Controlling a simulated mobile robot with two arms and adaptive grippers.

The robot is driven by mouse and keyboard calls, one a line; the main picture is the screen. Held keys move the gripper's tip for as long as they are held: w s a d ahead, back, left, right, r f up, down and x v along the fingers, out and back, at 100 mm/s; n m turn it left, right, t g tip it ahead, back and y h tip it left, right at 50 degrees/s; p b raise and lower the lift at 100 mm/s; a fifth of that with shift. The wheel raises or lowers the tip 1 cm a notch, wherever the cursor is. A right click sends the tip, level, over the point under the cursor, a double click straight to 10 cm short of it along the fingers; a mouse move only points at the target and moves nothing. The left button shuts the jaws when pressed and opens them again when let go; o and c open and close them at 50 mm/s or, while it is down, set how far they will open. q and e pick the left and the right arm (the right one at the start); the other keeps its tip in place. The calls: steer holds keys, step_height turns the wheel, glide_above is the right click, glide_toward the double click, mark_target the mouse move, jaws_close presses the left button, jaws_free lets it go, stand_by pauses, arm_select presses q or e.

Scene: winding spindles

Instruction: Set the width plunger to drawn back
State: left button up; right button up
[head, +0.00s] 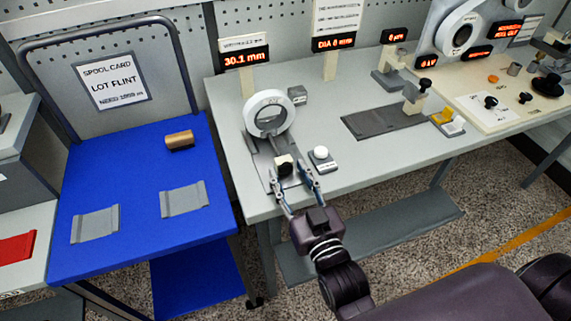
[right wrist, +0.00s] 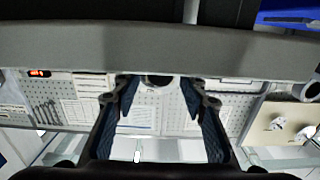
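The width gauge stands on the grey bench under a display reading 30.1 mm (head: 246,59). It has a white ring (head: 269,113) and a grey rail running toward me. A dark block with a pale top, which looks like the width plunger (head: 285,168), sits at the rail's near end. My right gripper (head: 291,182) reaches in from the near side. Its fingers are spread to either side of the plunger; contact cannot be told. In the right wrist view the fingers (right wrist: 160,95) stand wide apart with nothing clearly held between them. My left gripper is not in view.
A white button on a small base (head: 321,155) stands close right of the gripper. A blue cart (head: 138,222) with a copper-coloured spool (head: 179,140) is at left. A dark mat (head: 383,122) and other gauges stand farther right.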

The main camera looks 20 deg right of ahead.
steer(key=shift+w, duration=1.35)
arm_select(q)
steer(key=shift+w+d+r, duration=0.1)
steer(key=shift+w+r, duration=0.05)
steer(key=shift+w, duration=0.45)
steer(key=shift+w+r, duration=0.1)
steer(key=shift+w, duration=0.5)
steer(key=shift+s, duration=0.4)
arm_select(e)
jaws_close()
